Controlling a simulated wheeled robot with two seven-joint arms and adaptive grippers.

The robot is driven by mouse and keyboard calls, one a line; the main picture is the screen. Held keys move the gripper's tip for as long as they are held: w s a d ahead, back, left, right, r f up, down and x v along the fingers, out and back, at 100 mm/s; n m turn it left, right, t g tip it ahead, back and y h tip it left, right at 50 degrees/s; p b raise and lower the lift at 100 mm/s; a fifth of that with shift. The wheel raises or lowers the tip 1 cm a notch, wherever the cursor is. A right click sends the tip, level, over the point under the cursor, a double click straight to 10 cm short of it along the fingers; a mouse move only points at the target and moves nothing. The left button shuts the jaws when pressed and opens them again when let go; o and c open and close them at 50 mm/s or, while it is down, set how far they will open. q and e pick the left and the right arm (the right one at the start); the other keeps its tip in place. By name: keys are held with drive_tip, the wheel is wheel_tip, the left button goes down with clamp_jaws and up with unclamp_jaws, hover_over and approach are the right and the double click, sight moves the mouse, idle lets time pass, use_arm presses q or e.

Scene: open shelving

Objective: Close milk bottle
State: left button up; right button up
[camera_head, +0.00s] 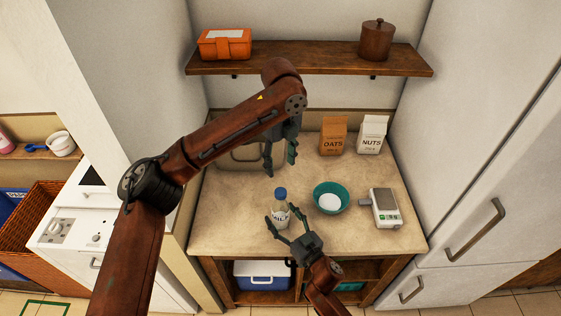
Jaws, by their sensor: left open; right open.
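The milk bottle (281,217) stands upright on the counter, clear with a white label. A blue cap (281,192) sits on its top; I cannot tell how tightly. My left gripper (280,166) is open and empty, pointing down above and behind the bottle cap in the picture, apart from it. My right gripper (282,220) is open at the front of the bottle, with one finger on each side of its lower part. I cannot tell whether the fingers touch it.
A teal bowl (331,188) with white contents and a scale (385,208) stand right of the bottle. The oats bag (333,136) and nuts bag (371,135) stand at the back. A wooden shelf (310,62) overhangs the counter (225,222). The counter's left front is clear.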

drive_tip(key=v, duration=1.1)
drive_tip(key=shift+s, duration=0.1)
drive_tip(key=shift+s, duration=0.1)
